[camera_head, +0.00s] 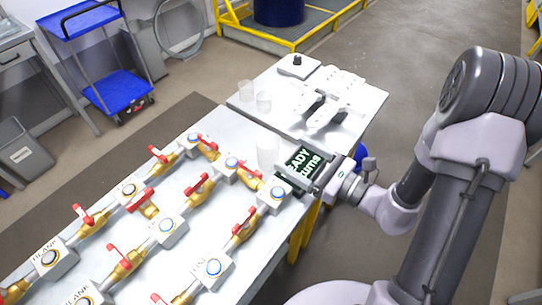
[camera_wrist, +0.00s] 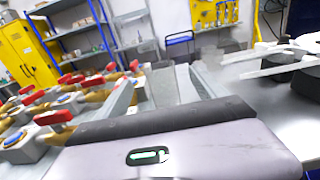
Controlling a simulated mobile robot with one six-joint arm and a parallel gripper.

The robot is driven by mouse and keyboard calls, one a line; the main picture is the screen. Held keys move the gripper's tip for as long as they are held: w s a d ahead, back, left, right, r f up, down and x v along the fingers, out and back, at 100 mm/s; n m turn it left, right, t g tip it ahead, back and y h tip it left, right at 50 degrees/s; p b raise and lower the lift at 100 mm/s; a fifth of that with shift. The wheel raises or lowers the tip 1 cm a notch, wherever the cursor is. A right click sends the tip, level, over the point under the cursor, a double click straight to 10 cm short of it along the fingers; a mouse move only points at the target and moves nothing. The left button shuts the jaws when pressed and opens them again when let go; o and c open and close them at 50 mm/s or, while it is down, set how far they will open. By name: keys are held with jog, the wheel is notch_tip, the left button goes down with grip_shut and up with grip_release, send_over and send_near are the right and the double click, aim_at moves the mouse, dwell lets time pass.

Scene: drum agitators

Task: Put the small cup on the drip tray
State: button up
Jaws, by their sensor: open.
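Three clear cups stand on the tables in the head view. Two smaller ones, one (camera_head: 246,90) and another (camera_head: 264,102), stand on the far table; a taller one (camera_head: 267,151) stands nearer, by the valve rows. I cannot tell for sure which is the small cup. My gripper (camera_head: 287,173) is low beside the taller cup, to its right, partly overlapping a dark display. In the wrist view my gripper (camera_wrist: 163,88) has its two fingers apart, with a greyish, see-through shape between them that I cannot identify surely. I cannot make out a drip tray.
Rows of brass valves with red handles (camera_head: 198,186) fill the near table. A dark display with green letters (camera_head: 304,158) sits by my gripper. A white device with arms (camera_head: 332,92) and a small knobbed box (camera_head: 298,66) stand on the far table (camera_head: 366,103).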

aim_at(268, 140)
jog(key=b+x, duration=0.1)
jog(key=x, duration=0.8)
jog(key=shift+s+b, duration=0.1)
jog(key=shift+b, duration=0.3)
jog(key=shift+c, duration=0.4)
grip_shut()
